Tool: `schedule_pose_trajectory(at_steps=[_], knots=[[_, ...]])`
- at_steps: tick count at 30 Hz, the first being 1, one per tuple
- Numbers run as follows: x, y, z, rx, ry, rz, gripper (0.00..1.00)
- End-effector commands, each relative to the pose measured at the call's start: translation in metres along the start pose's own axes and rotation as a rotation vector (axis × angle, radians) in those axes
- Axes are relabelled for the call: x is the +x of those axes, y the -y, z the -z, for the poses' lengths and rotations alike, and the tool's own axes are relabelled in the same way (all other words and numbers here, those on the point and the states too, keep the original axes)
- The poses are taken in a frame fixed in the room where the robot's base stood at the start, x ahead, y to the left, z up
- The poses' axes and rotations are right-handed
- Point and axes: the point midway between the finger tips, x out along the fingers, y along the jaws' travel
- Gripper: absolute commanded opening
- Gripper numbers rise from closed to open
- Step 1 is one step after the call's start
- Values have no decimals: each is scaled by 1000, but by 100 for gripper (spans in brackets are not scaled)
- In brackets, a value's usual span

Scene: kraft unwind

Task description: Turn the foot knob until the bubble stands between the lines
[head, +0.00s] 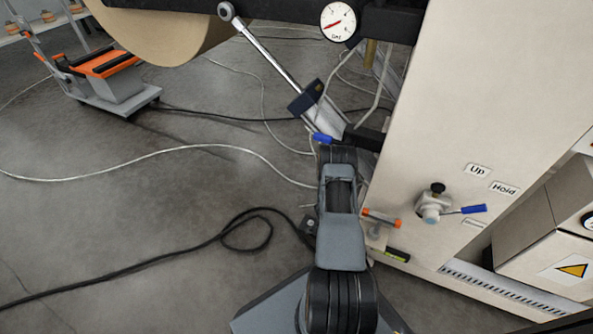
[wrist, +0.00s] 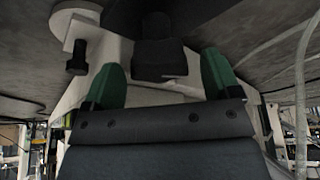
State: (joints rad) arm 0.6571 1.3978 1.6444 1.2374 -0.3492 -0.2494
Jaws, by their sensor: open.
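A small yellow-green level vial (head: 397,255) in a dark holder sits low at the cabinet's near corner in the head view. Its bubble and lines are too small to read. Beside it, a pale bracket with a small grey round part (head: 376,230) shows partly behind my arm; I cannot tell if this is the foot knob. In the wrist view, my gripper (wrist: 159,82) has two green fingers spread apart. A dark blocky part on a stem (wrist: 160,58) shows beyond and between the fingertips, with no visible contact. My gripper cannot be made out in the head view.
A pale cabinet (head: 440,130) stands at right with a blue-levered valve (head: 432,208). An orange-ended handle (head: 381,217) lies close to my arm. A dial gauge (head: 338,21) and a paper roll (head: 170,35) are above. Cables cross the open floor at left, near an orange-topped cart (head: 105,75).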

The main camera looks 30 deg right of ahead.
Motion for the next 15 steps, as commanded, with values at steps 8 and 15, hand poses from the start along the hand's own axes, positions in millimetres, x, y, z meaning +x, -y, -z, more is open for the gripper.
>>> schedule_pose_trajectory(at_steps=[8,15], knots=[[-29,3,2,127,0,-51,83],[-80,6,3,126,0,-50,83]])
